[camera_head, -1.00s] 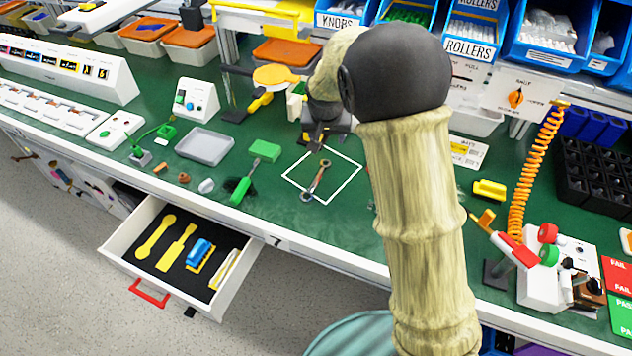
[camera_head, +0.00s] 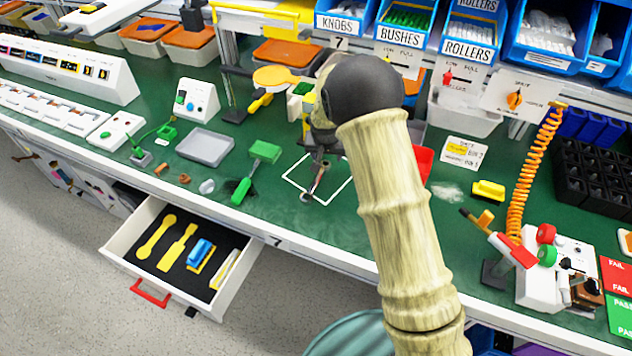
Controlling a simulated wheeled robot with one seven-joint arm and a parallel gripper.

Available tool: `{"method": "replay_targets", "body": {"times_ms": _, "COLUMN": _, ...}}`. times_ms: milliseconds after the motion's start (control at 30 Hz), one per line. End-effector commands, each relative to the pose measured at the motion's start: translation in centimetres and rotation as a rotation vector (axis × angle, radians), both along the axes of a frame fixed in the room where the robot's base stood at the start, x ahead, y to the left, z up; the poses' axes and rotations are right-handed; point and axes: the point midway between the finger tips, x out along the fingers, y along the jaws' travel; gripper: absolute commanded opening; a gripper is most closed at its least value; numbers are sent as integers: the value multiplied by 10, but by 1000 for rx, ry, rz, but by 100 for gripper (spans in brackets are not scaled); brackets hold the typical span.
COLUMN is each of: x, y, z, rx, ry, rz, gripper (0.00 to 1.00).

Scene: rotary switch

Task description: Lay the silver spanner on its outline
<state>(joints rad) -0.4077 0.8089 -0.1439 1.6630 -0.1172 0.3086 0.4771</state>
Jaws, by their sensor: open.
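The spanner (camera_head: 315,184), grey with a brownish part, lies on the green bench inside a white square outline (camera_head: 330,200). My gripper (camera_head: 321,160) is open, pointing down just over the spanner's far end and hiding part of it. I cannot tell whether the fingers touch it or straddle it. The open drawer (camera_head: 262,254) below the bench edge has a black lining with yellow tool shapes. The left yellow shape (camera_head: 156,236) is long with a rounded head and looks bare. The yellow shape beside it (camera_head: 178,247) also looks bare.
In the drawer, a blue object (camera_head: 200,252) lies on another yellow shape. A red bin (camera_head: 424,160) stands right, partly behind my arm.

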Motion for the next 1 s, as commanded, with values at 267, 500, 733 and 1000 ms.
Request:
{"method": "replay_targets", "body": {"times_ms": 267, "x": 5, "y": 2, "z": -16, "rx": -2, "ry": 4, "rz": 1, "gripper": 55}}
{"method": "replay_targets", "body": {"times_ms": 500, "x": 16, "y": 3, "z": -45, "rx": -1, "ry": 3, "rz": 0, "gripper": 55}}
{"method": "replay_targets", "body": {"times_ms": 733, "x": 19, "y": 3, "z": -49, "rx": 0, "ry": 0, "rz": 0, "gripper": 55}}
{"method": "replay_targets", "body": {"times_ms": 1000, "x": 18, "y": 3, "z": -48, "rx": 0, "ry": 1, "rz": 0, "gripper": 55}}
